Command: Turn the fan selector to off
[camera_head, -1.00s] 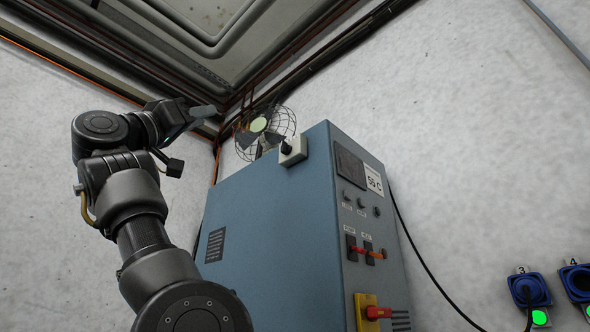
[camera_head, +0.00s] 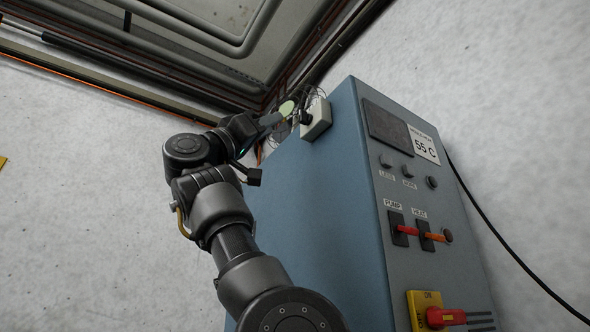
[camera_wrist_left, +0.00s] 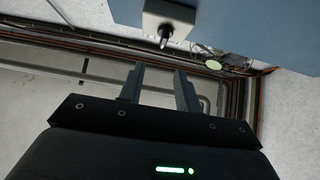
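The fan selector is a black knob (camera_head: 306,117) on a pale box (camera_head: 317,120) at the upper edge of the blue cabinet's left side. In the left wrist view the knob (camera_wrist_left: 165,36) and its box (camera_wrist_left: 170,20) are at the top, just beyond the fingertips. My left gripper (camera_head: 276,119) is close to the left of the knob in the head view. Its two fingers (camera_wrist_left: 159,74) are apart with nothing between them, and they do not touch the knob. The fan (camera_head: 290,107) is mostly hidden behind the gripper and box. My right gripper is not in view.
The blue cabinet (camera_head: 310,210) carries PUMP and HEAT switches (camera_head: 410,231), a 55 C label (camera_head: 424,146) and a red handle on a yellow plate (camera_head: 424,308). A black cable (camera_head: 500,243) hangs at right. Pipes (camera_head: 200,70) run along the ceiling.

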